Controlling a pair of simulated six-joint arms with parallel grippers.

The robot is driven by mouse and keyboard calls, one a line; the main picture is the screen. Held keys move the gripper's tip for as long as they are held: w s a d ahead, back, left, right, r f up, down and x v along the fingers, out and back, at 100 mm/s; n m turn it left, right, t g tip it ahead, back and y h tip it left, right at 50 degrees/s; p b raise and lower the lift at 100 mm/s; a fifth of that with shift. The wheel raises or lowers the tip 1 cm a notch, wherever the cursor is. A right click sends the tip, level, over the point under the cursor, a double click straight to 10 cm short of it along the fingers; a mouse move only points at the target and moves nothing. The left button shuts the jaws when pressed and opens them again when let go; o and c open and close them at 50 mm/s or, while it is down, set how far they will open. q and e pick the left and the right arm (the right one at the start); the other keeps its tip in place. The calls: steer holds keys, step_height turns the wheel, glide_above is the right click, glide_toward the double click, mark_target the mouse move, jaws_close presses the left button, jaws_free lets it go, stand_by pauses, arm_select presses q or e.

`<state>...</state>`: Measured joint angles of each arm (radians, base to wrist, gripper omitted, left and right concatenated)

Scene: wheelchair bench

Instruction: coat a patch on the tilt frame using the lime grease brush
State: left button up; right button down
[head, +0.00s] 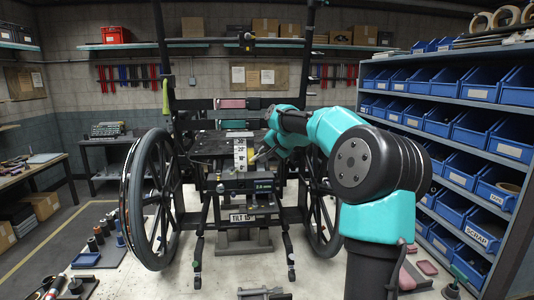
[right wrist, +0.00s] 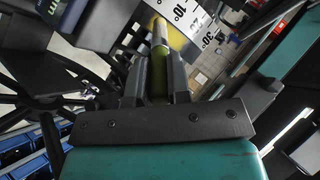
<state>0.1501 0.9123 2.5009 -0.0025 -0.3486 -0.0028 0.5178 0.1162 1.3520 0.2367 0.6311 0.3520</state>
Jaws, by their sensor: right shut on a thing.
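My right gripper (head: 262,153) reaches to the middle of the wheelchair, beside the white angle scale (head: 240,154). In the right wrist view its fingers (right wrist: 160,82) are shut on the lime grease brush (right wrist: 158,80), with the pale upper part pointing away from the gripper. The scale (right wrist: 188,18) stands just beyond the brush. The black tilt frame (head: 248,185) sits between the wheels, with a "TILT" label (head: 241,217) below. I cannot tell whether the brush touches the frame, or whether any grease is on it. My left gripper is not seen.
Large wheels (head: 150,200) flank the frame. Blue bins (head: 470,175) fill the shelf at right. The bench front has some bare room.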

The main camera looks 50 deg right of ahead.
steer(key=shift+w+d+f, duration=0.2)
steer(key=shift+w+d, duration=0.35)
steer(key=shift+w+d+f, duration=0.1)
steer(key=shift+w+d, duration=0.1)
steer(key=shift+d, duration=0.05)
stand_by(0.8)
steer(key=shift+s+d, duration=0.25)
steer(key=shift+s, duration=0.05)
stand_by(0.4)
steer(key=shift+w+a, duration=0.6)
steer(key=shift+w, duration=0.05)
steer(key=shift+s+d, duration=0.6)
steer(key=shift+s, duration=0.1)
